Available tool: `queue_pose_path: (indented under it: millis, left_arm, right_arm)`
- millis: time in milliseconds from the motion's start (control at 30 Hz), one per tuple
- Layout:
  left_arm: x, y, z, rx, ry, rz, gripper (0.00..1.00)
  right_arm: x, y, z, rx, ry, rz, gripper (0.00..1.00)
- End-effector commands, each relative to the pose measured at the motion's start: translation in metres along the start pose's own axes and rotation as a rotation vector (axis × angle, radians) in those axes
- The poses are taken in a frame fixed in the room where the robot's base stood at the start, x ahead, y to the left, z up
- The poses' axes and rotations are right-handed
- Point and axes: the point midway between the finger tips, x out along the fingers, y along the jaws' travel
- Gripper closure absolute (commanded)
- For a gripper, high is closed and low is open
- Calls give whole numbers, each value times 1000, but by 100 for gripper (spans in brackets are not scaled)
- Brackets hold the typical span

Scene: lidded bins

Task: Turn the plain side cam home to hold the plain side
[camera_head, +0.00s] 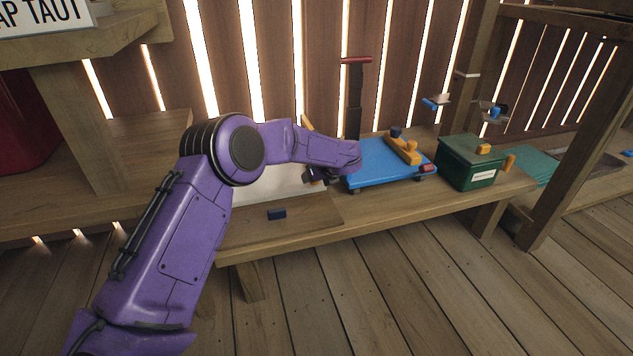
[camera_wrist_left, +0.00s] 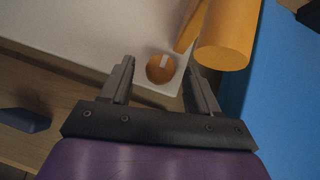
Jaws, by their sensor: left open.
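My left gripper (camera_head: 316,175) reaches over the bench beside the blue board; it also shows in the left wrist view (camera_wrist_left: 161,69). Its two fingers stand apart with nothing clamped. Between the fingertips, in the left wrist view, lies a round orange-brown piece (camera_wrist_left: 157,71) with a pale mark, near the corner of a white panel (camera_wrist_left: 80,30). It looks like a cam, but I cannot tell whether it is the plain side one. A larger orange cylinder (camera_wrist_left: 228,42) lies just right of the fingers. In the head view my arm and hand hide the round piece. My right gripper is not in view.
The blue board (camera_head: 375,171) carries an orange bar (camera_head: 402,147). A green box (camera_head: 470,165) stands to its right. A dark blue block (camera_head: 277,214) lies on the bench (camera_head: 300,229) near its front edge. A dark post with a red top (camera_head: 355,100) rises behind.

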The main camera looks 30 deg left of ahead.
Motion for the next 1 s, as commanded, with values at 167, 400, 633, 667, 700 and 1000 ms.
queue_pose_path:
  millis: [167, 400, 633, 667, 700, 1000]
  left_arm:
    - [13, -1, -1, 1, 0, 0, 39]
    - [12, -2, 0, 3, 0, -2, 42]
    - [12, -2, -1, 3, 0, -2, 94]
    - [12, -2, -1, 4, 0, -2, 94]
    - [12, -2, -1, 4, 0, -3, 94]
    - [12, -1, -1, 57, 2, -55, 94]
  right_arm:
    - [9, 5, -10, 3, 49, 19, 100]
    - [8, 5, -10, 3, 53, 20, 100]
    - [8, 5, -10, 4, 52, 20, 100]
    - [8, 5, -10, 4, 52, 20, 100]
    - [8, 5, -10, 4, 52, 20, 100]
    - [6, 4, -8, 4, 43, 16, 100]
